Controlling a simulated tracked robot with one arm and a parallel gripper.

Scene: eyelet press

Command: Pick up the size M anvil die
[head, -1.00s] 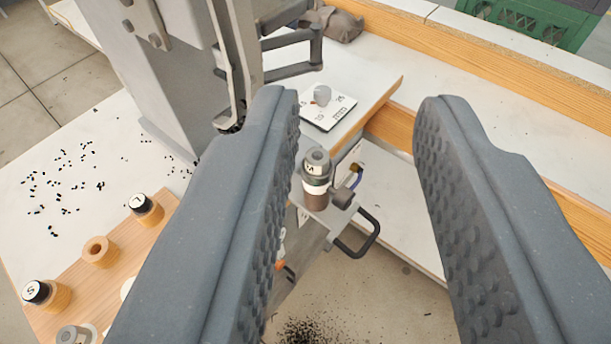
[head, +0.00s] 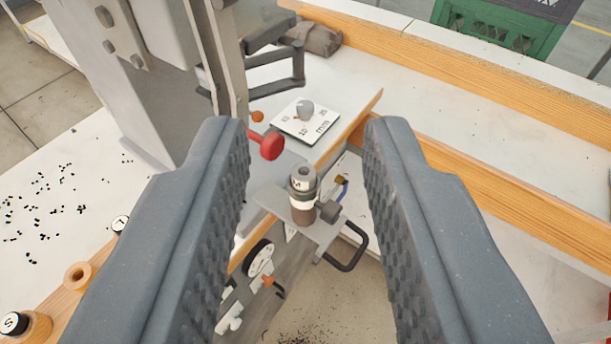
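The size M anvil die (head: 303,183) is a small grey metal cylinder with a hole in its top and a white band marked M. It stands upright on a brown base on a grey plate (head: 270,198) of the press, beside a dark knob (head: 328,211). My gripper (head: 304,140) is open and empty. In the head view its two dark grey ribbed fingers stand left and right of the die, with the die seen between them and touching neither. How far the fingertips are from the die in depth I cannot tell.
A grey press column (head: 150,90) stands at the left, with a red knob (head: 268,146) near the left finger. A black loop handle (head: 347,249) sits below right of the die. A wooden rack with pegs (head: 78,275) lies at lower left. A dial card (head: 305,122) lies behind.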

